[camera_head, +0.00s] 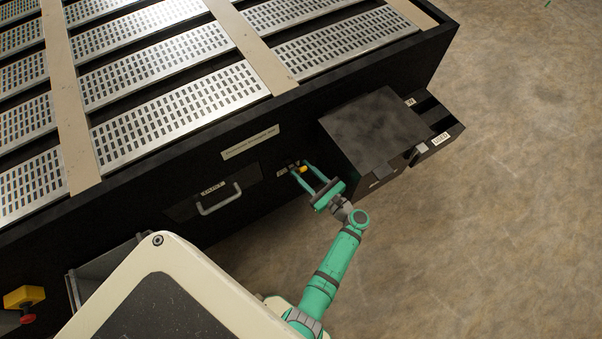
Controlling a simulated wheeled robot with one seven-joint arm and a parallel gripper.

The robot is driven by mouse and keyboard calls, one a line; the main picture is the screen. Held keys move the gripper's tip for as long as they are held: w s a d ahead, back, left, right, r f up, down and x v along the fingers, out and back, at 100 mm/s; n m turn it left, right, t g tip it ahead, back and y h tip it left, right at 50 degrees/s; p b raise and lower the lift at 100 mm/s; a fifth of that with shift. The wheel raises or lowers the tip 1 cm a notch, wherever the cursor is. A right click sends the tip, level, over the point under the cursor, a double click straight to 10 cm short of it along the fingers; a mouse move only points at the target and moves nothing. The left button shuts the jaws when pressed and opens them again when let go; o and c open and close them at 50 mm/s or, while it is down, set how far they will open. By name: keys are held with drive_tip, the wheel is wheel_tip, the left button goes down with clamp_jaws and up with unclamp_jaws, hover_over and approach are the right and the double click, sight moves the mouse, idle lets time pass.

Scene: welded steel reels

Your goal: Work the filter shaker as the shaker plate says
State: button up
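The filter shaker is a long black machine (150,178) with rows of perforated metal screens on top. A pale label plate (250,141) is on its front side; its text is too small to read. Below it is a hatch with a grey handle (219,200) and a small label. A small yellow knob (303,169) sits on the front, right of the hatch, beside another small label. My green gripper (301,168) reaches to the front there. Its two fingers are apart, with the yellow knob between or just behind their tips; I cannot tell whether they touch it.
A dark box (375,128) juts from the front, right of my gripper. Beyond it is an open black bin (455,127) with labelled compartments. A yellow box (24,296) with a red button is at the lower left. The concrete floor (500,230) at right is clear.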

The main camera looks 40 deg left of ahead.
drive_tip(key=shift+v, duration=2.65)
